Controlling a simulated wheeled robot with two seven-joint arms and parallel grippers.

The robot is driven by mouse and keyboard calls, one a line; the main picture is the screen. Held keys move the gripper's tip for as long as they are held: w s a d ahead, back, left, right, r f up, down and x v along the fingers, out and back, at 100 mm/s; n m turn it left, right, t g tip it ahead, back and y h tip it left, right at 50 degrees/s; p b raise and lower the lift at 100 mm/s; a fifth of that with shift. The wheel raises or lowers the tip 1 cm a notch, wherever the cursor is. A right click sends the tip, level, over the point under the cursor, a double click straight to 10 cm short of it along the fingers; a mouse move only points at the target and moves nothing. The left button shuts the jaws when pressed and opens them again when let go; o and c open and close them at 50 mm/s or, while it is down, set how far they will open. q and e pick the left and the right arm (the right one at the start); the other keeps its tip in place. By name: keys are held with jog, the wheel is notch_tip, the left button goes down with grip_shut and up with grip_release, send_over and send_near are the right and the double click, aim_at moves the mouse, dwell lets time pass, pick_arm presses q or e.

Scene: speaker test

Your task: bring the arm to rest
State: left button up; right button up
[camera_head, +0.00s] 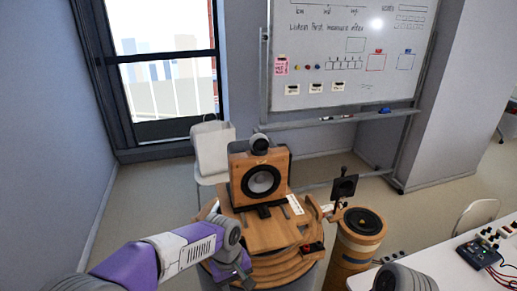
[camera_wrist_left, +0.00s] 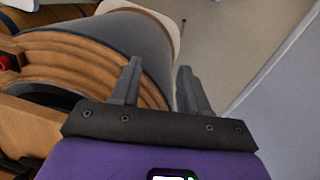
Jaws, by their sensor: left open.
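My left arm (camera_head: 185,250), purple and white, reaches in from the lower left in the head view. It ends beside the round wooden stand that carries a speaker (camera_head: 262,180). In the left wrist view my left gripper (camera_wrist_left: 158,80) is open, with two dark fingers apart and nothing between them. The curved layered wood of the stand (camera_wrist_left: 85,65) is close beyond the fingers; I cannot tell whether they touch it. My right gripper does not show.
A wooden drum-like stand (camera_head: 358,240) is right of the speaker stand. A white table (camera_head: 440,265) with a small control box (camera_head: 478,254) fills the lower right. A whiteboard (camera_head: 345,60) is at the back. Floor is clear at left.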

pick_arm(q)
jog(key=s+a+f+m+h+b, duration=0.1)
jog(key=s+f+b, duration=0.15)
jog(key=f, duration=0.85)
jog(key=s+f+m+h+b, duration=0.1)
jog(key=s+f, duration=0.2)
jog(key=f, duration=0.9)
jog(key=s+a+f+b, duration=0.2)
jog(key=s+f+b, duration=0.1)
jog(key=s+f, duration=0.9)
jog(key=shift+a+f+t+h, duration=0.35)
jog(key=shift+f+t+h, duration=0.05)
jog(key=shift+f, duration=0.5)
